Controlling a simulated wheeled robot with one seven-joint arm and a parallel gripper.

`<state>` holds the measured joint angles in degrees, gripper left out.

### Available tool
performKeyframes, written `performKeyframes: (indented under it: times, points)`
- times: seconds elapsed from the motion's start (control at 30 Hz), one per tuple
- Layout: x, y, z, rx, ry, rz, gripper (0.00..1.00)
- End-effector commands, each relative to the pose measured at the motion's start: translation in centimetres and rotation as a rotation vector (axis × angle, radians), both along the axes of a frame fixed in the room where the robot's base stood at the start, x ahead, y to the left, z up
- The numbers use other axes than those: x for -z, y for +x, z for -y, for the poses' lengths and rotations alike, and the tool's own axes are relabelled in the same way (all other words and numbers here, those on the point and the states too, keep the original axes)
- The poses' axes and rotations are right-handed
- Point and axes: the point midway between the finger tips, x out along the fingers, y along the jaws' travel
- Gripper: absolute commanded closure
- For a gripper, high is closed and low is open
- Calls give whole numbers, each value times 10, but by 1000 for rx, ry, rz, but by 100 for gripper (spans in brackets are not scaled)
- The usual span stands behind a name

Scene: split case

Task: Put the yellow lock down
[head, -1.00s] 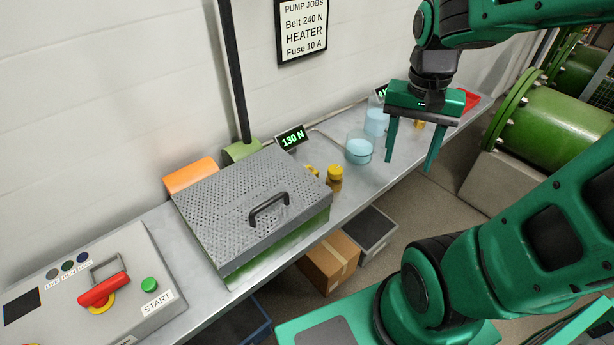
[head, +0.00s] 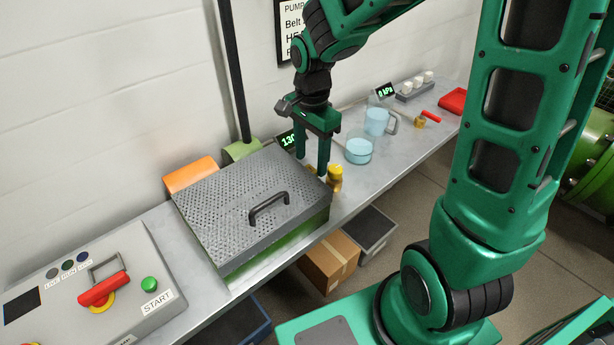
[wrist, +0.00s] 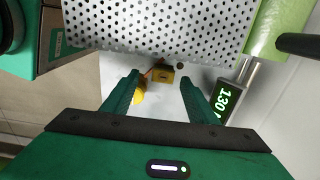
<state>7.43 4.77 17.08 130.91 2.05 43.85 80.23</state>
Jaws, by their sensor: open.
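A yellow block that looks like the lock (wrist: 163,75) sits by the near edge of the perforated case lid in the wrist view, with a small dark mark on it. In the head view only a bit of it (head: 312,170) shows between the fingers. My gripper (head: 313,172) points down at the right end of the case, fingers apart and empty. In the wrist view its fingertips (wrist: 160,80) lie on either side of the block, with gaps; I cannot tell the height. A rounded yellow piece (wrist: 139,96) lies close to the left finger, also seen in the head view (head: 335,174).
The grey perforated lid with black handle (head: 268,206) covers the green case. The control box (head: 85,290) is left.

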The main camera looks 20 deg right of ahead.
Motion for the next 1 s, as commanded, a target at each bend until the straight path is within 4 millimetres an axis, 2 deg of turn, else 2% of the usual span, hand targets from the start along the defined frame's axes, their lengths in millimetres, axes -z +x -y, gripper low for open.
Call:
performKeyframes:
  times: [0.17, 0.5, 0.83, 0.87, 1.0]
  points:
    - [10, 1, 0, 0, 0, -1, 47]
    - [52, 6, 1, 0, -3, -1, 47]
    - [57, 7, 1, 0, -3, 3, 47]
    - [57, 7, 1, 0, -3, 3, 52]
    - [57, 7, 1, 0, -3, 3, 85]
